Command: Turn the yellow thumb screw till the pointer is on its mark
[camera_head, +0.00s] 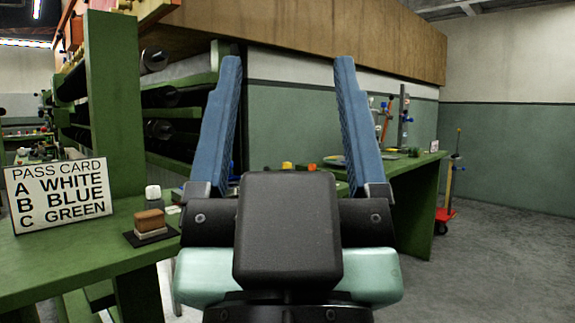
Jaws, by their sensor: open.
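My gripper (288,66) fills the middle of the view, its two blue fingers pointing up and spread wide apart. Nothing is between the fingertips. Beyond it, low between the fingers, a small yellow-orange thing (286,167) shows on a green bench; it is too small to tell whether it is the thumb screw. A small red-orange thing (311,167) is just to its right. I cannot make out a pointer or a mark. My gripper hides part of that bench.
A green bench (90,244) at left holds a pass card (58,196), a brown-topped block (149,222) and a white-capped item (153,193). The far green bench (415,190) bears several tools. A red wheeled stand (446,213) is beyond it. Floor at right is clear.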

